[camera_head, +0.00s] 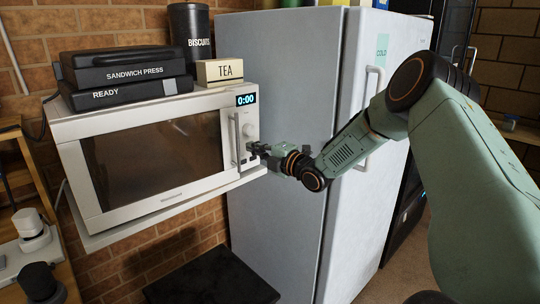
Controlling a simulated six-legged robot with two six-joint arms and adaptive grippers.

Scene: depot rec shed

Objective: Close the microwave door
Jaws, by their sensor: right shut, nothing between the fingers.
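The white microwave (160,106) sits on a white shelf on the brick wall, at the left. Its door (150,160), with a dark window, looks flush with the control panel; I see no clear gap along its edge. The upright handle (235,140) is at the door's right side. My right gripper (254,148) is shut and empty, just right of the handle, in front of the panel below the knob (249,130). I cannot tell whether it touches the microwave. My left gripper is not in view.
A black sandwich press (125,68), a TEA box (222,71) and a black BISCUITS tin (190,30) stand on the microwave. A tall grey fridge (275,180) stands close on the right, behind my right arm. A wooden rack is at the left edge.

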